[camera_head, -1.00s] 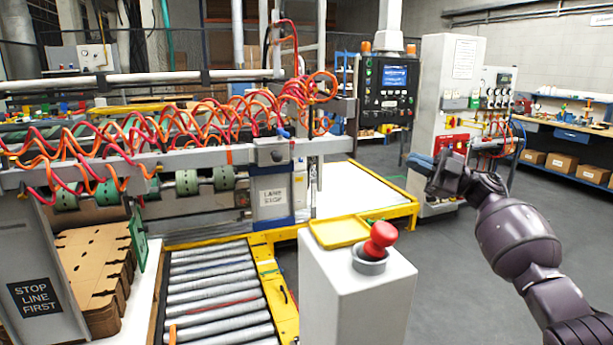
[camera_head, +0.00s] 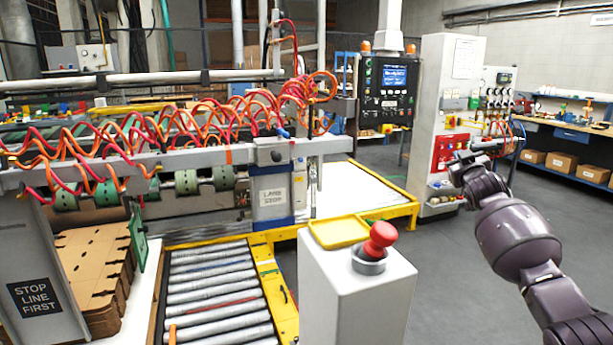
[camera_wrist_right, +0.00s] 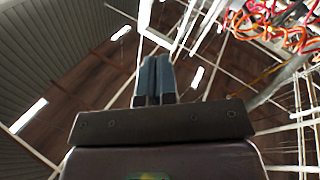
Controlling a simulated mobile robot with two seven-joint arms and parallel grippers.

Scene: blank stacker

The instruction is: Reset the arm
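My right arm (camera_head: 520,240), dark purple-grey, comes in from the lower right in the head view. Its wrist and gripper end (camera_head: 470,168) is raised in front of the grey control cabinet, right of the white pedestal. The fingers are hard to make out there. In the right wrist view the two blue-grey fingers (camera_wrist_right: 153,80) are side by side, pressed together, with nothing visible between them. That view looks up toward the ceiling, with orange and red hoses at upper right. My left arm and gripper are not in view.
A white pedestal (camera_head: 345,300) with a red mushroom button (camera_head: 380,238) and yellow tray (camera_head: 338,231) stands in front. A roller conveyor (camera_head: 215,300) and cardboard blanks (camera_head: 90,270) are at left. The control cabinet (camera_head: 455,85) stands behind my arm. Open grey floor lies around the arm.

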